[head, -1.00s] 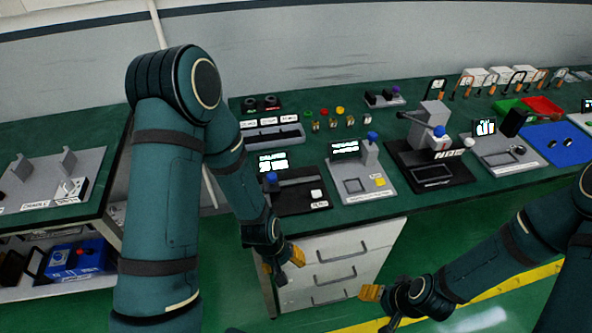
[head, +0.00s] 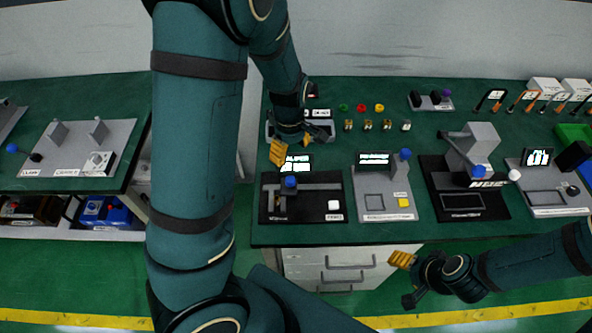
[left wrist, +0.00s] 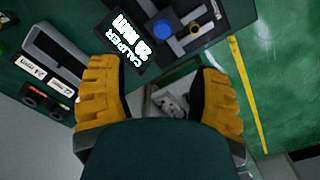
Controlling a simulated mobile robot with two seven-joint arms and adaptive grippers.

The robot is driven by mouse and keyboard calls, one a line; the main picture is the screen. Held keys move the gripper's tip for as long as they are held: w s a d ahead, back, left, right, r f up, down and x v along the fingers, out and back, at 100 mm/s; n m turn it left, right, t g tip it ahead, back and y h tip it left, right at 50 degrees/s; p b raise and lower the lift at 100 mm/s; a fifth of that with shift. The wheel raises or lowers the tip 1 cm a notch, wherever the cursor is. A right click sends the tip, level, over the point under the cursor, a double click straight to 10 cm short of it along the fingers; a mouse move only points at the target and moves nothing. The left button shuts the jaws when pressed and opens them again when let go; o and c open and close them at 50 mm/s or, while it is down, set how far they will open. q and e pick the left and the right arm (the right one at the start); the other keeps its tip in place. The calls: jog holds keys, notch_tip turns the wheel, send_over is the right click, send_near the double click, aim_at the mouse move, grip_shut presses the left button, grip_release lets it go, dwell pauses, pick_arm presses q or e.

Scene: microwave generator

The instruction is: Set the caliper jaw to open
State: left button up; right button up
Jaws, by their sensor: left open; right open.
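The caliper station is a black base (head: 328,214) on the green bench, with a grey beam, a blue knob (head: 290,182) near its left end and a white button (head: 334,205). Its lit display (head: 297,163) stands behind. In the left wrist view the blue knob (left wrist: 163,29) and the display reading CALIPER (left wrist: 125,42) show at the top, beyond the fingers. My left gripper (head: 291,147) is open and empty, above the bench just behind the display, apart from the knob. My right gripper (head: 405,280) is open and empty, in front of the bench's edge.
A grey station with a yellow button (head: 403,202) stands right of the caliper, then a black press-like station (head: 468,198). A grey tray (head: 322,126) lies behind my left gripper. A separate bench (head: 60,190) stands at the left, across a gap.

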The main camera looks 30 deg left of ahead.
aim_at(290, 179)
pick_arm(q)
jog(key=f, duration=0.4)
jog(key=f+b, duration=0.1)
jog(key=f, duration=0.3)
jog(key=f+b, duration=0.1)
jog(key=f, duration=0.4)
jog(key=shift+s+f, duration=0.1)
jog(key=shift+s, duration=0.15)
